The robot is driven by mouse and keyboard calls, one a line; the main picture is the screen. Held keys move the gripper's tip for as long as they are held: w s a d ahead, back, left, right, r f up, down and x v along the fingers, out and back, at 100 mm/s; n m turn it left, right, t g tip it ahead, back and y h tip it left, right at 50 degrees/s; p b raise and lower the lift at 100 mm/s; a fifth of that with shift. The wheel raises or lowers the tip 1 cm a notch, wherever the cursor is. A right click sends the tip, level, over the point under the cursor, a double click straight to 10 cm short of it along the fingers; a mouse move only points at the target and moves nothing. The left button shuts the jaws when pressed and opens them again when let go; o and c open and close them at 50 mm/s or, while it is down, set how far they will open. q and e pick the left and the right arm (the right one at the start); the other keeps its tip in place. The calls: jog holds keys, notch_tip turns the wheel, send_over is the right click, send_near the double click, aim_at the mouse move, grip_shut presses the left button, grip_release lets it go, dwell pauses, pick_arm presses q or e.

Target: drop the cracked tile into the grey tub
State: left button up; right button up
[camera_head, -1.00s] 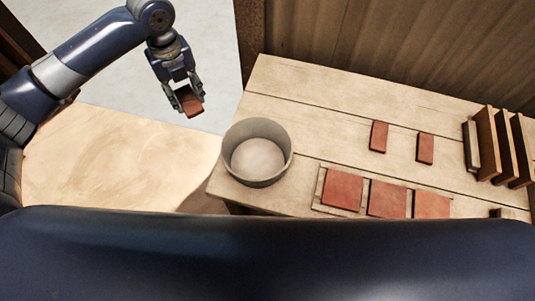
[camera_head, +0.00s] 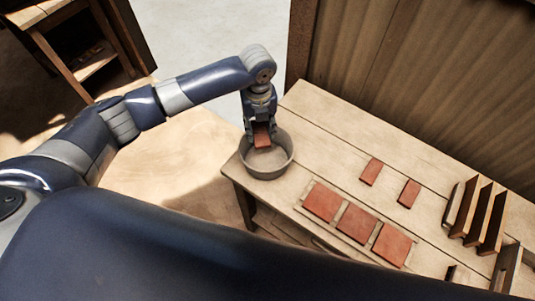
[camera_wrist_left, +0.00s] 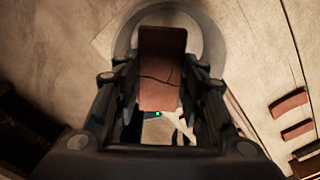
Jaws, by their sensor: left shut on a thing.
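The cracked tile (camera_head: 263,141) is reddish brown and held in my left gripper (camera_head: 262,133). In the left wrist view the tile (camera_wrist_left: 160,65) shows a dark crack across its middle, and my left gripper's fingers (camera_wrist_left: 160,95) are shut on it from both sides. The grey tub (camera_head: 277,172) is round and open and stands at the left end of the bench. The tile hangs over the tub's opening in the head view; its exact height above the rim is hard to tell. The tub's rim (camera_wrist_left: 207,30) shows behind the tile in the wrist view. My right gripper is not in view.
Several red tiles lie on the wooden bench (camera_head: 310,115): a row of three (camera_head: 355,222) at the front and two smaller ones (camera_head: 371,172) behind. A wooden rack (camera_head: 478,213) stands at the right. A wooden wall (camera_head: 400,70) rises behind.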

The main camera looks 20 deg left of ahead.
pick_arm(q)
notch_tip(320, 180, down, 4)
jog(key=b, duration=0.3)
jog(key=shift+d+f+b, duration=0.1)
jog(key=shift+f+b, duration=0.05)
jog(key=shift+b, duration=0.15)
jog(key=shift+f+b, duration=0.2)
jog(key=shift+b, duration=0.1)
jog(key=shift+f, duration=0.1)
jog(key=o, duration=1.2)
notch_tip(320, 180, up, 12)
jog(key=shift+r, duration=0.1)
